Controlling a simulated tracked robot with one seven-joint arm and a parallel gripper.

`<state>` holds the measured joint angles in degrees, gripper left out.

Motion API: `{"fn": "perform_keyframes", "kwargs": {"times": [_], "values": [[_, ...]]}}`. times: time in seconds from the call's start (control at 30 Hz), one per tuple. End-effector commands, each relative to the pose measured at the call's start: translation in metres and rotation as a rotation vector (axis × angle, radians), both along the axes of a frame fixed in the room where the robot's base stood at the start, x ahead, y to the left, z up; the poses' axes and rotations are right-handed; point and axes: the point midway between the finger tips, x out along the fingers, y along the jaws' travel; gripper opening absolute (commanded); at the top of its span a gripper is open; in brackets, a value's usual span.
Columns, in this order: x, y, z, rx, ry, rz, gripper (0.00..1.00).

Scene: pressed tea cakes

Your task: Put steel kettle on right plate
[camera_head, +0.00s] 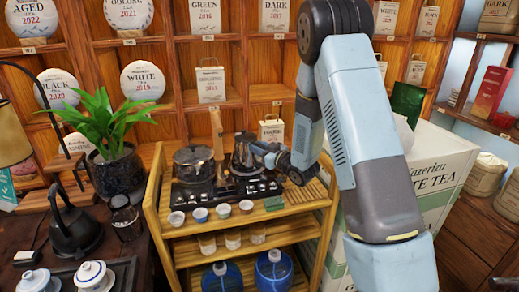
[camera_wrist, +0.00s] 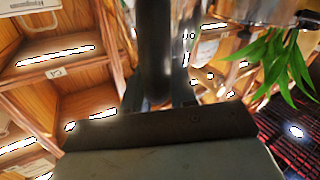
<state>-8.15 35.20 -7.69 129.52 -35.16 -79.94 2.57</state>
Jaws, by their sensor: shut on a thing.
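The steel kettle (camera_head: 243,153) is over the right side of the black two-plate stove on the bamboo cart. My gripper (camera_head: 264,153) reaches in from the right and is shut on its handle. In the wrist view, the dark handle (camera_wrist: 155,50) stands between my fingers (camera_wrist: 158,98). The right plate (camera_head: 252,186) is below the kettle; I cannot tell whether the kettle touches it. A second pot (camera_head: 193,163), glassy and dark-lidded, sits on the left side of the stove.
Several small cups (camera_head: 223,210) line the cart (camera_head: 185,232) in front of the stove. A wooden upright (camera_head: 216,130) stands between the pots. A potted plant (camera_head: 122,180) is at left, and a large tea box (camera_head: 440,165) stands right, behind my arm.

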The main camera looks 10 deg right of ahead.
Motion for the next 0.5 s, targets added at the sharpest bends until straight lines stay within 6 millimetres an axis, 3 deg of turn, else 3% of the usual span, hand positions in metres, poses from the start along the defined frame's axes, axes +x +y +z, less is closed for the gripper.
{"fn": "perform_keyframes", "kwargs": {"times": [0.5], "values": [[0.0007, 0.0000, -0.0054, 0.001, -0.003, 0.000, 0.00]]}}
